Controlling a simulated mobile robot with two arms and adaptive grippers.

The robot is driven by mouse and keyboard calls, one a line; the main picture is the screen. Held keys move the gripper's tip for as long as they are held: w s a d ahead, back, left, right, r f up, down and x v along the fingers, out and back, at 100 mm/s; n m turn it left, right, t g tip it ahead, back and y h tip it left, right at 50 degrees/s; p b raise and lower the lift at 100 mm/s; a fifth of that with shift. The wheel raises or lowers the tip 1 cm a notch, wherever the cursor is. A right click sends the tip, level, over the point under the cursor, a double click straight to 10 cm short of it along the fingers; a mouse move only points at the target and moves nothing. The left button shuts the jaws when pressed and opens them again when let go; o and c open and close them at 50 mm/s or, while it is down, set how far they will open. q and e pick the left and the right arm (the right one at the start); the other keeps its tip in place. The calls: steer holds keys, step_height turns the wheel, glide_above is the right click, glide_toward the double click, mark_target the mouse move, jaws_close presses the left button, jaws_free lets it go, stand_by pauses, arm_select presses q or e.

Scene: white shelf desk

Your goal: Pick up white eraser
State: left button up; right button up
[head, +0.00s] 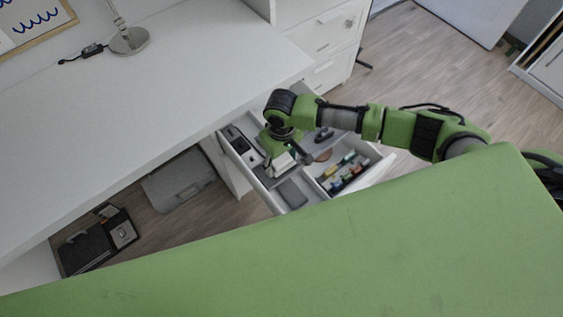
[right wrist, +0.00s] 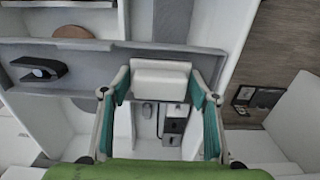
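The white eraser (right wrist: 160,80) is a pale block between the two fingertips of my right gripper (right wrist: 160,86) in the right wrist view. The teal-padded fingers press against its left and right ends, so the gripper is shut on it. In the head view the right gripper (head: 277,152) points down into the open drawer (head: 375,172), and the eraser (head: 283,163) shows as a white patch at its tip. I cannot tell how far the eraser is above the drawer floor. My left gripper is not in view.
Drawer dividers surround the gripper. Coloured items (head: 347,177) lie in the right compartment, and a dark grey flat item (head: 291,193) lies nearby. The white desk (head: 150,95) borders the drawer on the left, with a lamp base (head: 129,41) on top.

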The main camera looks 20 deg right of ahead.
mark_target(281, 160)
stand_by(0.3)
steer(key=shift+r, duration=0.5)
step_height(281, 160, up, 3)
steer(key=shift+s+a+f, duration=0.1)
steer(key=shift+f, duration=0.1)
steer(key=s+a+r, duration=0.7)
steer(key=s+r, duration=0.2)
steer(key=s, duration=0.2)
steer(key=shift+s+a+r+p, duration=0.2)
steer(key=shift+a+r+p, duration=0.05)
steer(key=shift+a+p, duration=0.1)
